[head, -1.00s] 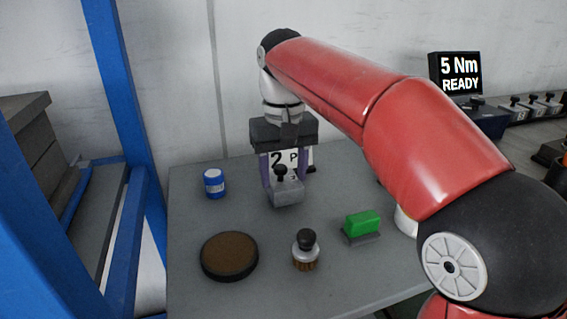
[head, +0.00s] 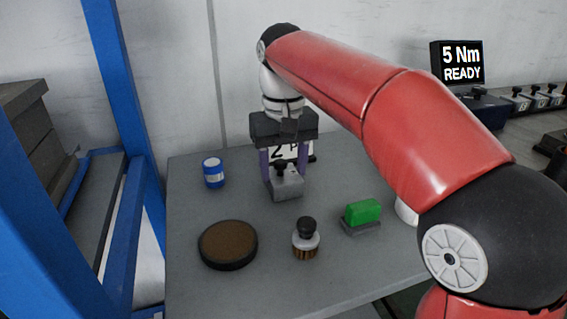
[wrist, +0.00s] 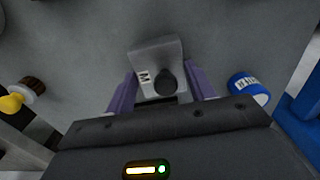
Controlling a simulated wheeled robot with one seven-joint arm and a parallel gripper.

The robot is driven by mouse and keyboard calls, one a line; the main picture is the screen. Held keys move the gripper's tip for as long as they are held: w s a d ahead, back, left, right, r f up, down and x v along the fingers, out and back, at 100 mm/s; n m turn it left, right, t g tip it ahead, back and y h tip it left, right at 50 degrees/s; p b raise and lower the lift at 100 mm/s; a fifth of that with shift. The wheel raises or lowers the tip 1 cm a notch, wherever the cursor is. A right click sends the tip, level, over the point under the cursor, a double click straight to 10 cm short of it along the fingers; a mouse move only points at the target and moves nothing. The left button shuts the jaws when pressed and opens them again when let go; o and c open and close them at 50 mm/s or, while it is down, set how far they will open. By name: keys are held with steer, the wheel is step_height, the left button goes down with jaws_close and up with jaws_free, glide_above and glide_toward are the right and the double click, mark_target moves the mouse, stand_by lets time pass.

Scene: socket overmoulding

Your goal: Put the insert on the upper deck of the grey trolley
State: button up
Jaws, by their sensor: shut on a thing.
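The insert (head: 288,185) is a small grey block with a black knob. My gripper (head: 281,173) points down with its purple fingers on either side of the block and is shut on it. In the wrist view the insert (wrist: 151,57) sits between the fingertips, with a letter mark beside its knob. The insert is upright at or just above a flat grey top (head: 190,205), which looks like the trolley's upper deck. I cannot tell whether it touches. A white sign (head: 300,155) behind is partly hidden by my gripper.
Blue posts (head: 125,90) stand at left. A display (head: 457,62) reads "5 Nm READY". Bare deck surrounds the insert.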

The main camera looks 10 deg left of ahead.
steer(key=shift+f, duration=0.25)
steer(key=o, duration=1.5)
